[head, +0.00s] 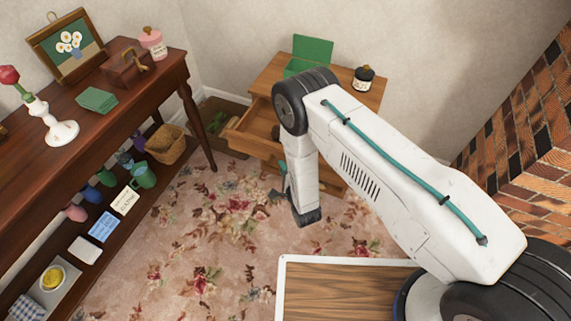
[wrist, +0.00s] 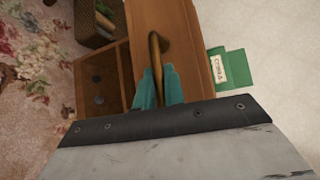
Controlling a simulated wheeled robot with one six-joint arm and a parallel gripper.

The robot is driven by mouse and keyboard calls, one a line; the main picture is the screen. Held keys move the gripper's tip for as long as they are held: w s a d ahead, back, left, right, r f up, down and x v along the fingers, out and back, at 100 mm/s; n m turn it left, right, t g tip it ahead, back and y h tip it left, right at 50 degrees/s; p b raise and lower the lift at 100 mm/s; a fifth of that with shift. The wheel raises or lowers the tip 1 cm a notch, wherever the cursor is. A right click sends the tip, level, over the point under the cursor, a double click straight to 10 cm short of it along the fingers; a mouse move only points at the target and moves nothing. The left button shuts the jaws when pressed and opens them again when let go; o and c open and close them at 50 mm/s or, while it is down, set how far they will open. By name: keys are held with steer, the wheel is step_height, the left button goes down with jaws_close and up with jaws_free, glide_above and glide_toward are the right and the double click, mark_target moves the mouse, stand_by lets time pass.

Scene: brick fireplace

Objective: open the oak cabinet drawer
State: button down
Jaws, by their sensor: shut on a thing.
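The oak cabinet (head: 276,68) stands against the back wall, partly hidden behind my arm. Its drawer (head: 236,128) is pulled partly out, and the inside shows from above in the head view. In the wrist view, the drawer front (wrist: 178,20) carries a curved brass-coloured handle (wrist: 155,50). My gripper's teal fingers (wrist: 158,88) are shut on this handle. In the head view, my arm hides most of my gripper; a bit of teal shows low beside it.
A wicker basket (head: 165,145) sits under the dark side table (head: 110,100) at left. The brick fireplace (head: 530,130) is at right.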

steer(key=shift+s+a, duration=0.25)
steer(key=shift+s, duration=0.05)
steer(key=c, duration=1.5)
jaws_free()
steer(key=shift+a+f, duration=0.1)
steer(key=shift+a, duration=0.2)
steer(key=shift+d, duration=0.15)
steer(key=v, duration=0.7)
steer(key=shift+s+d, duration=0.1)
steer(key=shift+s, duration=0.15)
